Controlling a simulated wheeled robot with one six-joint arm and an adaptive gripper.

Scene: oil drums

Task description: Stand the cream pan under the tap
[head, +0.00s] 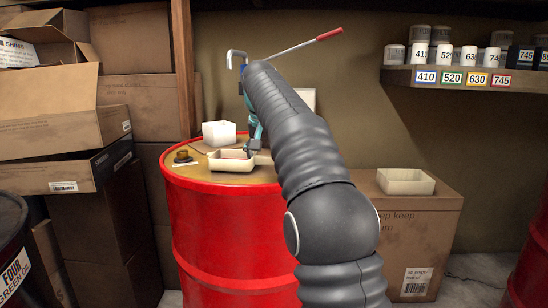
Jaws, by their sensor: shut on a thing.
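A shallow cream pan (228,165) is at the top of the red drum (228,230), low over or resting on its tan top; I cannot tell which. My gripper (251,147) is at the pan's right side, shut on its wall, and partly hidden by my arm. A grey hooked spout (237,54), which looks like the tap, shows behind my arm, above and beyond the pan. A bar with a red handle (329,34) slants up to the right from there. The lower part of the tap is hidden.
A white block (219,133) and a small brass-coloured fitting (183,155) are on the drum top, left of the gripper. Another cream tray (405,181) sits on a cardboard box (420,225) at right. Stacked cartons (60,130) crowd the left. A shelf (465,78) holds white and black containers.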

